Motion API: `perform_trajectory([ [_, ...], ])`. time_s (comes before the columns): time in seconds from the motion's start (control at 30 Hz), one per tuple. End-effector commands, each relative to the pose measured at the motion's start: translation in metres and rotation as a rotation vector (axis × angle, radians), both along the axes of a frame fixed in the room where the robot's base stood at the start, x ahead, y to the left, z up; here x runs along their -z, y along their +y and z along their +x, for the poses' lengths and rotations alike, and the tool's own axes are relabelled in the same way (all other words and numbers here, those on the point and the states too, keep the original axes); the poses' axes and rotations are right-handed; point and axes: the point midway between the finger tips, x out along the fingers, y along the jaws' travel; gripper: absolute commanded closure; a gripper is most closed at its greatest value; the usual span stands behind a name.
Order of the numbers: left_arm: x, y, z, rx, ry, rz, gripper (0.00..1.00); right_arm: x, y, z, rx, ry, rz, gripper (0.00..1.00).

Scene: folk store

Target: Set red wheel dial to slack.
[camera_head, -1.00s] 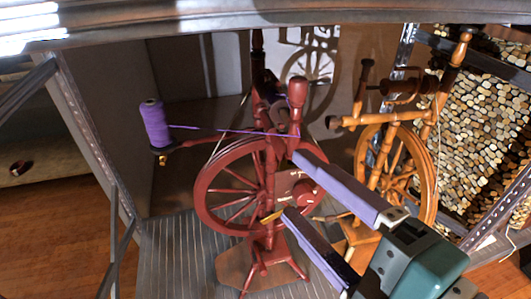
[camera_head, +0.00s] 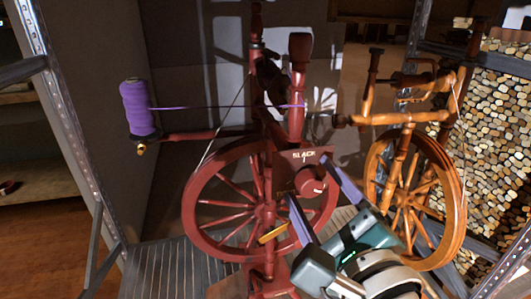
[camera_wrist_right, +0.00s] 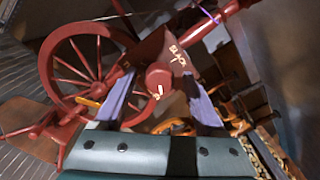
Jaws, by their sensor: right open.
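The red spinning wheel (camera_head: 196,205) stands in the middle of the head view. Its red round dial (camera_head: 310,180) sits on a red panel with a pale label reading "SLACK" (camera_head: 303,156) above it. My right gripper (camera_head: 309,181) is open, with one finger up and right of the dial and the other below and left. In the right wrist view the dial (camera_wrist_right: 160,78) lies between the two purple-grey fingers, with a small pale mark on its face. I cannot tell whether the fingers touch it. My left gripper is not in view.
A purple spool (camera_head: 136,106) stands left of the wheel, its thread running across to the wheel. An orange wooden spinning wheel (camera_head: 454,207) stands close on the right. Metal shelf posts (camera_head: 70,120) frame the left, and a pebbled wall panel (camera_head: 495,105) is at the right.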

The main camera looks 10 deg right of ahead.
Motion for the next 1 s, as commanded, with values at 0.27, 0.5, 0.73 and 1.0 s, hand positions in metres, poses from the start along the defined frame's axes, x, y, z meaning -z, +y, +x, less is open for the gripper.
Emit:
perform_trajectory([
  [0.27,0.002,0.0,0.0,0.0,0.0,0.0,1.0,0.001,0.001,0.02,-0.001,0.001,0.0,0.27],
  [0.5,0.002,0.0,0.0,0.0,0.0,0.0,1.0,0.001,0.001,0.019,-0.001,0.001,0.0,0.32],
  [0.73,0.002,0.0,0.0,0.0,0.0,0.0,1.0,0.001,0.001,0.019,-0.001,0.001,0.0,0.58],
  [1.0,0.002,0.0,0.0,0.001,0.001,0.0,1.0,0.001,0.001,0.019,-0.001,0.001,-0.001,0.88],
])
